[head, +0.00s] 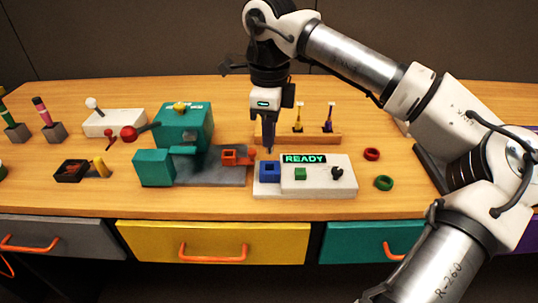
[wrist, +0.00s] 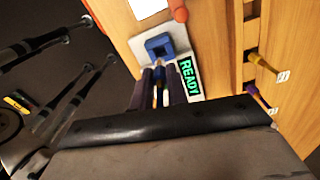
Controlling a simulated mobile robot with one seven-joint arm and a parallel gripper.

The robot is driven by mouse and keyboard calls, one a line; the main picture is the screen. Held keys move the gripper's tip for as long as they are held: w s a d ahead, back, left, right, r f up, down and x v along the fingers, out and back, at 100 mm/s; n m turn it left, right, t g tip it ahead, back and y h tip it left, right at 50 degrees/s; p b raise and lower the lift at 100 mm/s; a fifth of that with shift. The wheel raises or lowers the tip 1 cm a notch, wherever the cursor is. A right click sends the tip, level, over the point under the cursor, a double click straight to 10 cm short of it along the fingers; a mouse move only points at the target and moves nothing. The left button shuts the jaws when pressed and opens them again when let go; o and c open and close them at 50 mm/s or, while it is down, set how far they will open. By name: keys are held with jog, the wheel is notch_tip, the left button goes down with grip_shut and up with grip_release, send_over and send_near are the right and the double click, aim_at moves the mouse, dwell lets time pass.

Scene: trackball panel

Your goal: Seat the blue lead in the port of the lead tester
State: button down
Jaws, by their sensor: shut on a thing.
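The lead tester (head: 318,184) is a white box with a lit READY display (head: 304,159), which also shows in the wrist view (wrist: 189,77). Its port is a blue square block (head: 269,172) with a dark opening, ahead of my fingertips in the wrist view (wrist: 159,45). My gripper (head: 268,148) points down, just above and behind the port. It is shut on the blue lead (wrist: 158,90), a thin piece between the fingers, mostly hidden by them. In the head view the lead can hardly be made out. Whether its tip touches the port I cannot tell.
A green button (head: 300,174) and black knob (head: 337,172) sit on the tester. Behind it a wooden rack (head: 312,139) holds a yellow lead (head: 298,118) and a purple lead (head: 328,118). A teal machine (head: 184,125) stands left; red (head: 372,154) and green (head: 384,183) rings lie right.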

aim_at(269, 153)
jog(key=shift+f, duration=3)
jog(key=shift+f, duration=0.1)
jog(key=shift+f+b, duration=0.15)
jog(key=shift+b, duration=0.15)
jog(key=c, duration=1.4)
grip_release()
notch_tip(269, 153, up, 12)
jog(key=shift+r+p, duration=0.25)
jog(key=shift+p, duration=0.25)
